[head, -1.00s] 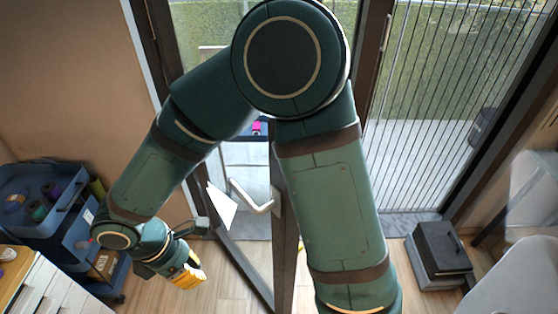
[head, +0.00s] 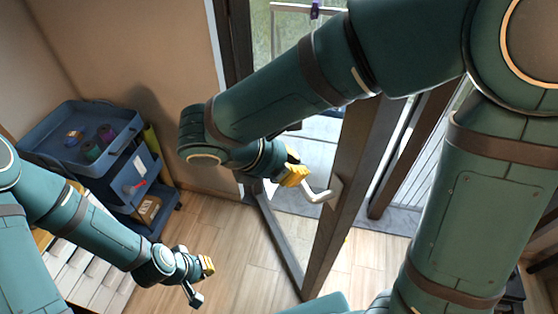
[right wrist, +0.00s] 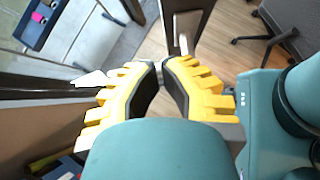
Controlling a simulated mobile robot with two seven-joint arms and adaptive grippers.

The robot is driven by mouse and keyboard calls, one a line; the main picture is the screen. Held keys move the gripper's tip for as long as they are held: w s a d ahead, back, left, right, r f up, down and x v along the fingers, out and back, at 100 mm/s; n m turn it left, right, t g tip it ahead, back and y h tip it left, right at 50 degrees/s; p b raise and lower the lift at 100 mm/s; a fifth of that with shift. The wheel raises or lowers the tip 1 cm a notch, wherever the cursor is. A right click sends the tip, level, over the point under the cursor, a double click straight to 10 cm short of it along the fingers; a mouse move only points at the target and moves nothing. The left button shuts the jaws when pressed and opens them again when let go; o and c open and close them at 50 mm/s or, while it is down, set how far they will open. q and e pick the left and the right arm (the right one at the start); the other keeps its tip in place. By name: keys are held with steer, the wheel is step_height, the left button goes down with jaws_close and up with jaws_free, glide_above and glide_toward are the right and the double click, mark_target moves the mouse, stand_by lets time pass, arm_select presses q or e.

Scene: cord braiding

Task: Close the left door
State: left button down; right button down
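The left door, a dark-framed glass door (head: 331,235), stands open into the room in the head view. Its pale lever handle (head: 319,195) sticks out to the left of the stile. My right gripper (head: 296,176) has yellow fingers and is close to the handle's free end; I cannot tell whether they touch. In the right wrist view the right gripper (right wrist: 163,68) shows a narrow gap between its fingers, with nothing held. My left gripper (head: 208,266) is low at the left over the floor, away from the door; its finger gap is too small to judge.
A blue cart (head: 85,140) with spools stands against the wall at the left. White drawers (head: 85,262) are at the lower left. Wood floor (head: 235,235) is clear between cart and door. The right wrist view shows a dark chair (right wrist: 275,30) at upper right.

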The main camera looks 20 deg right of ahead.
arm_select(q)
steer(key=shift+s+f, duration=0.15)
steer(key=shift+f, duration=0.25)
arm_select(e)
steer(key=shift+w+d+f, duration=0.1)
steer(key=shift+d+f, duration=0.2)
steer(key=shift+d, duration=0.65)
steer(key=shift+w+d+f, duration=0.1)
steer(key=shift+d+f, duration=0.15)
steer(key=shift+d, duration=0.7)
steer(key=shift+w+d+f, duration=0.1)
steer(key=shift+d+f, duration=0.2)
steer(key=shift+d, duration=0.65)
steer(key=shift+d, duration=0.1)
